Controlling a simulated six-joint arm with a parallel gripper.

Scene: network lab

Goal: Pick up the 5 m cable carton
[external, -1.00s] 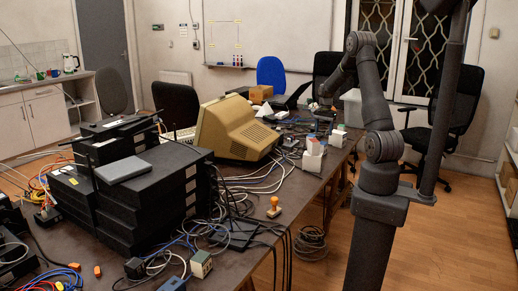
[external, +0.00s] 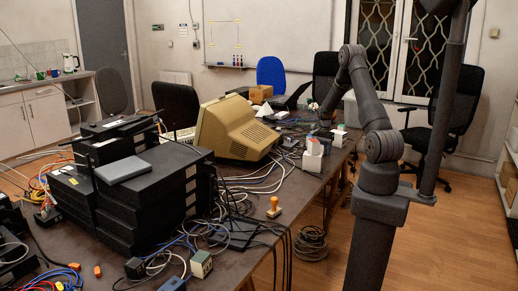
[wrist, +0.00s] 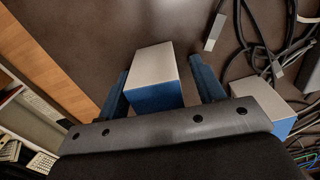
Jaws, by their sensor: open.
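In the wrist view a small carton with a pale top and blue side (wrist: 156,72) stands between the two blue fingers of my gripper (wrist: 160,66). The gripper is open, with a finger on either side of it; a gap shows at the right finger, while contact at the left is unclear. No label can be read, so I cannot tell its cable length. A second pale and blue carton (wrist: 262,98) sits just right of the right finger. In the external view my gripper is small and dark over the far part of the table, its fingers unclear.
Grey cables and plugs (wrist: 262,50) lie on the table right of the cartons. In the external view, small white cartons (external: 313,147) stand near the table's right edge, with a beige monitor (external: 236,128) to their left. Bare tabletop lies beyond the carton in the wrist view.

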